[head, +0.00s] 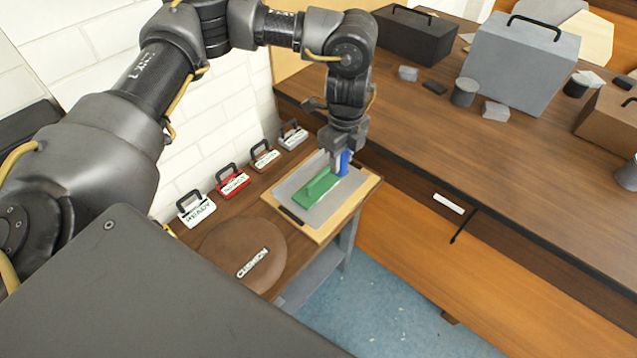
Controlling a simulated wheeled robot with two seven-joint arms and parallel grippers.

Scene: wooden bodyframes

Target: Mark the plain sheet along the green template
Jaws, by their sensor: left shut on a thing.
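A grey plain sheet (325,210) lies on a light wooden board (355,202) on the small side table. The green template (316,188) lies on the sheet, with a raised rib along it. My left gripper (341,160) points down at the far right end of the template. It is shut on a blue marker (344,162), whose lower end is beside the template's end; I cannot tell whether its tip touches the sheet. A dark bar (291,216) lies along the board's near left edge. My right gripper is not in view.
A round brown cushion (243,252) lies on the near part of the side table. Several handled signs, including a white READY one (196,208) and a red one (232,181), stand along the wall. A workbench (420,120) with boxes is at the right.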

